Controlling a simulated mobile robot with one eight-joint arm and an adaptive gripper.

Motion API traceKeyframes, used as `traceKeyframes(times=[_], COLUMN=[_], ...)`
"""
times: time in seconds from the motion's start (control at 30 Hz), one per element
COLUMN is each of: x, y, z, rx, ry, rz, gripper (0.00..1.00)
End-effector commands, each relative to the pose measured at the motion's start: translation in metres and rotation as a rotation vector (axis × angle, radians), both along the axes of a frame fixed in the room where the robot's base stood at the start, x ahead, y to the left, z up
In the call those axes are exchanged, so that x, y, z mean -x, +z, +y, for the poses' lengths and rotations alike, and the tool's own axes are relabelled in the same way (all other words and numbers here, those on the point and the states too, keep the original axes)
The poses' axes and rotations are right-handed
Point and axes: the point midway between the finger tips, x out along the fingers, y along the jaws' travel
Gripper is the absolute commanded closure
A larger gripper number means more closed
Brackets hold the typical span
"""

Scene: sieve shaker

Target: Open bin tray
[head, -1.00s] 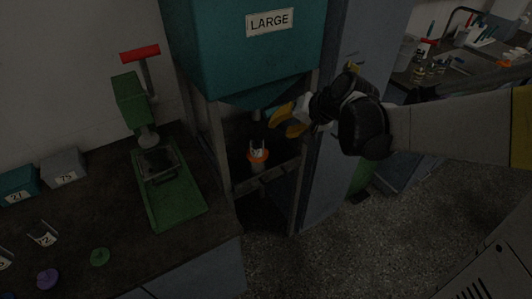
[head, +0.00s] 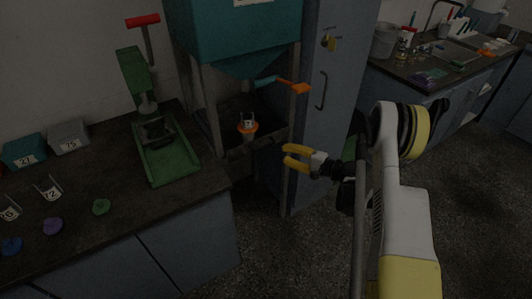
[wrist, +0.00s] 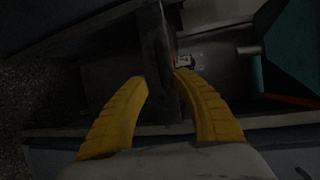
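The bin is a teal hopper (head: 235,40) on a metal frame, with its label cut off at the top of the head view. A short lever with an orange handle (head: 301,88) sticks out to the right below the hopper's cone. My gripper (head: 287,156) has yellow fingers, is empty and stands below the orange handle, apart from it. In the wrist view its fingers (wrist: 160,76) are spread, with a dark frame post (wrist: 160,50) showing between them; I cannot tell how near it is. The teal hopper (wrist: 300,45) and a red-orange bar (wrist: 288,100) show at the right there.
An orange-rimmed holder (head: 247,128) stands under the hopper inside the frame. A tall blue-grey cabinet (head: 335,70) is just right of it. The left bench carries a green press (head: 165,150), small numbered bins (head: 69,137) and coloured lids (head: 52,226).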

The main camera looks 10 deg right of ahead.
Motion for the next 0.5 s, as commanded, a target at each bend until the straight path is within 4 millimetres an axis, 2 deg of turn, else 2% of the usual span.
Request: traceKeyframes(times=[0.5], x=[-0.066], y=[-0.018], z=[0.059], rx=[0.001], ry=[0.003], rz=[0.001], gripper=[0.68])
